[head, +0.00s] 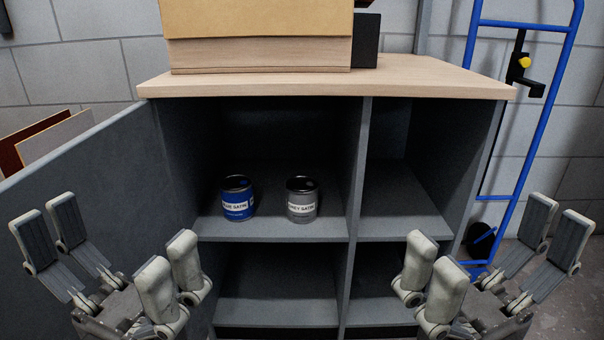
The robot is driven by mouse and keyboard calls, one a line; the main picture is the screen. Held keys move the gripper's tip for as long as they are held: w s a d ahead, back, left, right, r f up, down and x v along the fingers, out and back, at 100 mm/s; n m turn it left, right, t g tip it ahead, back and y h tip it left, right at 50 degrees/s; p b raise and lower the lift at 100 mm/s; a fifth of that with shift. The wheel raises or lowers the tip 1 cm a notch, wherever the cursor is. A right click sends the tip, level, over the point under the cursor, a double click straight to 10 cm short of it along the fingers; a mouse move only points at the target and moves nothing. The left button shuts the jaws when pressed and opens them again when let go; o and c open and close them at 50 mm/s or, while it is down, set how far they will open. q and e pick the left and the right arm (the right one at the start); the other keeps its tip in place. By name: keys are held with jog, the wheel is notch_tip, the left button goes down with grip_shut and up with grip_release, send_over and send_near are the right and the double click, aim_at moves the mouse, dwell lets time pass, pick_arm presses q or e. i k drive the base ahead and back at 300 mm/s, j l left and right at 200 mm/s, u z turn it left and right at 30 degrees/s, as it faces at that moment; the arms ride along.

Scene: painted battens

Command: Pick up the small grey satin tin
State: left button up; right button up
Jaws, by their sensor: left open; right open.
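The small grey satin tin (301,199) stands upright on the upper left shelf of a grey cabinet, its label facing me. A blue satin tin (237,197) stands upright to its left, with a gap between them. My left gripper (120,240) is open and empty, in front of the cabinet's left side and lower left of both tins. My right gripper (490,245) is open and empty, in front of the cabinet's right side and lower right of the grey tin. Neither gripper touches a tin.
The cabinet (355,175) has a centre divider and a wooden top (420,78) carrying a box (260,20). A grey panel (90,190) runs along the left. A blue hand truck (540,120) stands at right. The upper right compartment looks empty.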

aim_at(301, 191)
jog(key=i+l, duration=0.15)
jog(key=l, duration=0.25)
jog(key=i+l, duration=0.1)
jog(key=l, duration=0.3)
jog(key=i+l+u, duration=0.1)
jog(key=l, duration=0.35)
jog(key=i+l, duration=0.6)
